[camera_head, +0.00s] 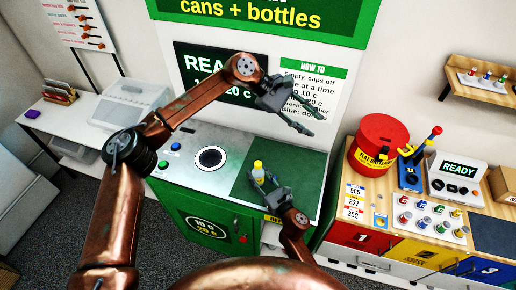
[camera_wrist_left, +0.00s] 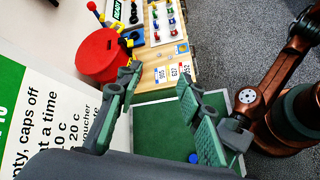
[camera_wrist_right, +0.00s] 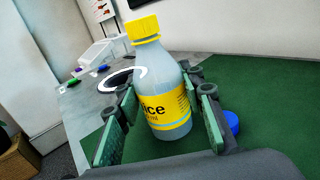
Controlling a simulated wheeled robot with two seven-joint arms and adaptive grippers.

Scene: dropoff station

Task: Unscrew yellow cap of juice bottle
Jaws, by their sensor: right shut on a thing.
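The juice bottle (camera_wrist_right: 162,105), clear with a yellow label, stands upright on the green mat (camera_head: 237,188). Its yellow cap (camera_wrist_right: 143,29) is on the neck; the bottle also shows in the head view (camera_head: 258,170). My right gripper (camera_head: 264,184) is shut around the bottle's body, with a finger on each side in the right wrist view (camera_wrist_right: 160,125). My left gripper (camera_head: 307,122) is open and empty, up and to the right of the bottle. The left wrist view (camera_wrist_left: 160,95) shows its fingers wide apart above the mat. The bottle is not visible there.
A blue cap (camera_wrist_right: 232,122) lies on the mat beside the bottle. The round intake hole (camera_head: 211,157) is left of the mat. The sign wall rises behind.

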